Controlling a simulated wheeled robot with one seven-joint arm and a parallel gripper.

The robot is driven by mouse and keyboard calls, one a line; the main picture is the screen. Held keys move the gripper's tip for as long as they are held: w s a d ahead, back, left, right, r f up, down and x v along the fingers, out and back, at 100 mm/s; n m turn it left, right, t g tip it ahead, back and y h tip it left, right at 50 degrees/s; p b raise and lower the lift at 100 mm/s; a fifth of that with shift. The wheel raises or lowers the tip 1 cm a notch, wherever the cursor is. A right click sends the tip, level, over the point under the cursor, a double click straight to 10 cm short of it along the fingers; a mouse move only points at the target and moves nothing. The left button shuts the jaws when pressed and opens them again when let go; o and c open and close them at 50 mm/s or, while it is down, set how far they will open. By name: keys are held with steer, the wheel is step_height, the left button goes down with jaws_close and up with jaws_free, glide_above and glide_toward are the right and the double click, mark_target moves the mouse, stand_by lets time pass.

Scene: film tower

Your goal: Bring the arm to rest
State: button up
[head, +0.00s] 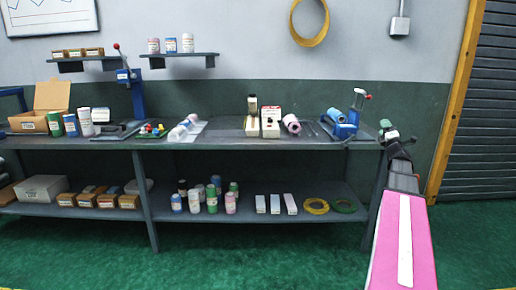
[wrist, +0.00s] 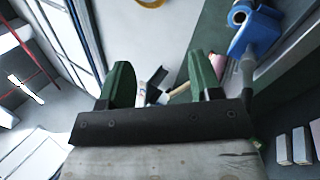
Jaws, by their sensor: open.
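My gripper (wrist: 161,78) shows in the wrist view with two green fingers spread wide apart. Nothing is held between them; small white and black items (wrist: 152,88) on the bench appear in the gap, farther off. In the head view my arm with its pink link rises at the right, and its end (head: 388,127) is beside the right end of the workbench (head: 270,143). The fingers are too small there to make out clearly.
A blue tape dispenser-like device (head: 345,122) stands on the bench near my arm's end; it shows in the wrist view too (wrist: 255,32). Bottles and boxes stand on the bench and its lower shelf (head: 165,205). Green floor (head: 250,260) in front is clear.

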steer(key=s+a+f+n+g+y, duration=0.35)
steer(key=a+f+n+g, duration=0.35)
steer(key=a+f+n, duration=0.8)
steer(key=s+a+f+n+g+y, duration=0.3)
steer(key=a+f+n+g+y, duration=0.3)
steer(key=a+f+n, duration=0.85)
steer(key=s+a+f+n+g+h, duration=0.3)
steer(key=s+f+n, duration=0.1)
steer(key=s+n, duration=0.2)
steer(key=s+a+f+n+g+h, duration=0.3)
steer(key=s+f+n+g+h, duration=0.1)
steer(key=s+n, duration=0.3)
steer(key=s+a+f+n+g+h, duration=0.3)
steer(key=s+f+n+g, duration=0.1)
steer(key=s+n, duration=0.3)
steer(key=s+f, duration=0.1)
steer(key=s, duration=0.1)
steer(key=shift+s+f, duration=0.35)
